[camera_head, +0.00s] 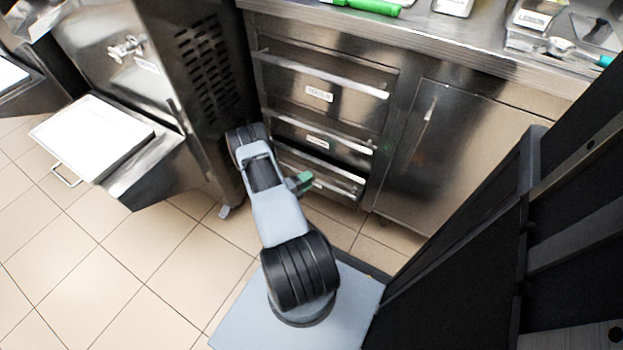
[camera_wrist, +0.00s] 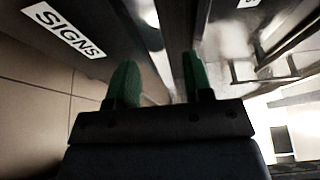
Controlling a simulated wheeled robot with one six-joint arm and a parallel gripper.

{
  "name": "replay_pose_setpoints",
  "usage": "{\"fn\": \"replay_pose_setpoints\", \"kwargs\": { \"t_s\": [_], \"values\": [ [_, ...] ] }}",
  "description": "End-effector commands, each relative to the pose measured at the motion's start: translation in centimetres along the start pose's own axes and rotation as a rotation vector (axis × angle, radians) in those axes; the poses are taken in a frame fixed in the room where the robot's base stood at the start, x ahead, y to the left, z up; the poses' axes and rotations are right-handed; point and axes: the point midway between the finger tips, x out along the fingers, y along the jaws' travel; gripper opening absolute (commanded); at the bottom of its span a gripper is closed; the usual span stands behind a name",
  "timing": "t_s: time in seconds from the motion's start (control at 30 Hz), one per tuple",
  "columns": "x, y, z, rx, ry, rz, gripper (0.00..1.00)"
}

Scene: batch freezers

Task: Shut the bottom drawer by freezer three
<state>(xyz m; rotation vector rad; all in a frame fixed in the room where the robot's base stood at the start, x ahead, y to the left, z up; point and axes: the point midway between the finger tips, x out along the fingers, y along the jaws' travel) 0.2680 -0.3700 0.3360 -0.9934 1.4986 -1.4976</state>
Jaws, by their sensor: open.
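The bottom drawer (camera_head: 343,189) is the lowest of the stacked steel drawers under the counter, beside the freezer. In the wrist view its front carries a SIGNS label (camera_wrist: 63,30), seen at a slant. My gripper (camera_head: 300,182) is low in front of the drawers, at the left part of the bottom drawer, with my arm hiding some of it. In the wrist view my gripper's green fingers (camera_wrist: 160,82) are apart, with nothing held between them. A bright metal edge runs beyond the fingers; I cannot tell whether they touch it. How far the drawer stands out is unclear.
The TOOLS drawer (camera_head: 318,92) and a middle drawer (camera_head: 318,140) are above. A freezer (camera_head: 130,50) with a protruding white-topped tray (camera_head: 93,137) stands left. A cabinet door (camera_head: 455,150) is right. Tiled floor (camera_head: 150,260) is clear at the front left.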

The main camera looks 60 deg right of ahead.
Motion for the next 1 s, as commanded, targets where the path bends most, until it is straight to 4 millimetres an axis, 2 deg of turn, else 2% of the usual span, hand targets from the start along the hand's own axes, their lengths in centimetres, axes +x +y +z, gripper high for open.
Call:
{"fn": "replay_pose_setpoints", "kwargs": {
  "t_s": [0.1, 0.23, 0.63, 1.0],
  "values": [
    [1.4, 0.1, 0.0, 0.002, 0.002, 0.001, 0.47],
    [2.2, 0.0, 0.0, 0.001, 0.001, 0.001, 0.47],
    [2.5, 0.0, 0.1, 0.001, -0.001, 0.0, 0.46],
    [2.5, 0.0, 0.1, 0.001, -0.001, 0.0, 0.1]
  ]
}}
